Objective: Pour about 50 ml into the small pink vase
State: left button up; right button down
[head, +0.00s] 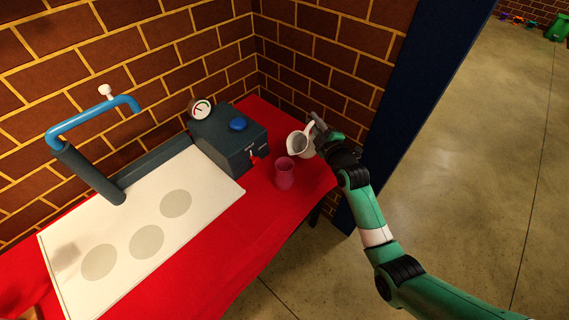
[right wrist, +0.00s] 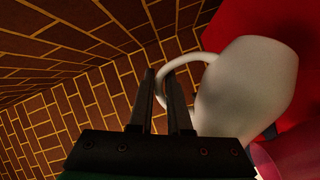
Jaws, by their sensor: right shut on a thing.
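The small pink vase (head: 285,173) stands upright on the red table near its right end. My right gripper (head: 318,128) is shut on the handle of a white jug (head: 304,143), just behind and to the right of the vase. The jug's open top shows in the head view, and it looks tilted toward the vase. In the right wrist view my right gripper (right wrist: 167,95) has its fingers around the handle of the jug (right wrist: 245,90). The pink vase (right wrist: 290,155) shows partly at the lower right there. Whether liquid is flowing cannot be seen. My left gripper is not in view.
A dark box (head: 225,140) with a blue knob and a gauge (head: 200,108) stands left of the jug. A white board (head: 140,225) with grey circles covers the table's left part. A blue tap (head: 95,118) rises behind it. The red tabletop (head: 235,230) is clear in front.

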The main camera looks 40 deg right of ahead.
jog(key=shift+d+f+m, duration=0.35)
jog(key=shift+d+m, duration=0.05)
jog(key=d+f+m+g+y+b, duration=0.2)
jog(key=d+f+m+y+b, duration=0.1)
jog(key=d+f+m+b, duration=0.2)
jog(key=shift+w+d+f+m+b, duration=0.15)
jog(key=shift+d+f+m+b, duration=0.15)
jog(key=shift+d+f+b, duration=0.9)
jog(key=shift+a+f, duration=0.15)
jog(key=shift+f, duration=0.05)
dwell(1.0)
